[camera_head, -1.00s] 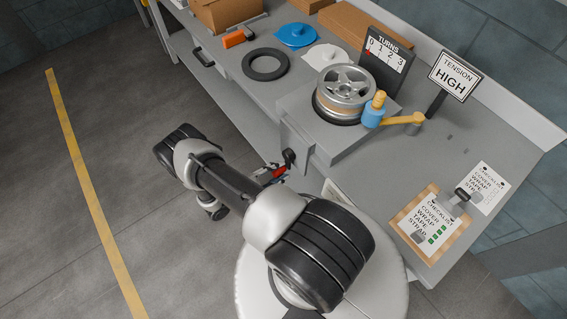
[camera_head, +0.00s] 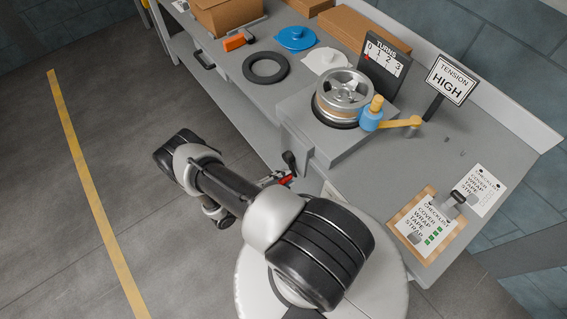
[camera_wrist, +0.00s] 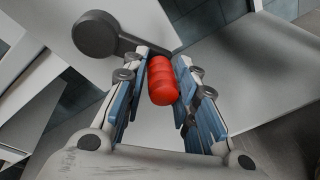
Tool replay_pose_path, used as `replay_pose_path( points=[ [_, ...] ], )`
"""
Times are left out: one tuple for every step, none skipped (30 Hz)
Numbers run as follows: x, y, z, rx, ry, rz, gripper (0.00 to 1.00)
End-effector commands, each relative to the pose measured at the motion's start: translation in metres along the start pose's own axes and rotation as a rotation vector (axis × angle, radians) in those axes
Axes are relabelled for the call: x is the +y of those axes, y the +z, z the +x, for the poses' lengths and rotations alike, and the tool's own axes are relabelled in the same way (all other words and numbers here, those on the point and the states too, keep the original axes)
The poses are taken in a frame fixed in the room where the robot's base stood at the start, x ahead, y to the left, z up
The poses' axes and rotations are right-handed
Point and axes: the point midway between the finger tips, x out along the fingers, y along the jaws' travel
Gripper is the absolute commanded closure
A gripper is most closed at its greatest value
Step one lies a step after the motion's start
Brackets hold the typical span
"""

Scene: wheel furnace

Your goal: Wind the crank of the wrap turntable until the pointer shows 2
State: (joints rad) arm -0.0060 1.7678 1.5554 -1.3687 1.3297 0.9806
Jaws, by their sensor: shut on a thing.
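The wrap turntable (camera_head: 318,135) is a grey block on the bench. A silver spoked wheel (camera_head: 344,88) lies flat on it. The TURNS board (camera_head: 384,66) behind shows 0 to 3, with a small red pointer by the 0. The dark crank (camera_head: 290,160) is on the block's front face. In the wrist view, its round hub (camera_wrist: 95,33) and arm lead to a red grip (camera_wrist: 162,84). My gripper (camera_wrist: 160,66) has its blue-padded fingers on both sides of the red grip, shut on it. In the head view, my gripper (camera_head: 276,180) is partly hidden by my arm.
A blue and yellow fitting (camera_head: 372,117) with a yellow lever sits at the wheel's right. A TENSION HIGH sign (camera_head: 452,80) stands behind it. A black ring (camera_head: 265,67), a blue lid (camera_head: 297,37) and a checklist board (camera_head: 428,226) lie on the bench. The floor at left is clear.

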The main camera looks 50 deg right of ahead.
Motion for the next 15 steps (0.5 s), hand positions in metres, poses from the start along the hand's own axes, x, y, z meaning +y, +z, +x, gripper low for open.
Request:
replay_pose_path(
  points=[
    [-0.0011, 0.0047, -0.0007, -0.001, -0.002, -0.001, 1.00],
    [-0.0018, 0.0056, -0.0007, -0.001, -0.002, 0.000, 1.00],
    [-0.0026, 0.0063, -0.0007, -0.001, -0.002, 0.000, 1.00],
    [-0.0031, 0.0065, -0.0006, -0.001, -0.002, 0.001, 1.00],
    [-0.0035, 0.0064, -0.0006, -0.001, -0.002, 0.001, 1.00],
    [-0.0038, 0.0063, -0.0005, -0.001, -0.003, 0.001, 1.00],
    [-0.0039, 0.0061, -0.0004, -0.001, -0.003, 0.001, 1.00],
    [-0.0041, 0.0060, -0.0004, -0.001, -0.003, 0.001, 1.00],
    [-0.0042, 0.0060, -0.0003, -0.001, -0.003, 0.001, 1.00],
    [-0.0043, 0.0060, -0.0003, -0.001, -0.003, 0.001, 1.00],
    [-0.0044, 0.0059, -0.0003, -0.001, -0.004, 0.001, 1.00],
    [-0.0044, 0.0062, -0.0003, -0.001, -0.004, 0.001, 1.00],
    [-0.0043, 0.0068, -0.0004, -0.001, -0.004, 0.000, 1.00],
    [-0.0041, 0.0078, -0.0006, -0.001, -0.004, 0.000, 1.00],
    [-0.0036, 0.0099, -0.0009, -0.001, -0.005, 0.000, 1.00]
  ],
)
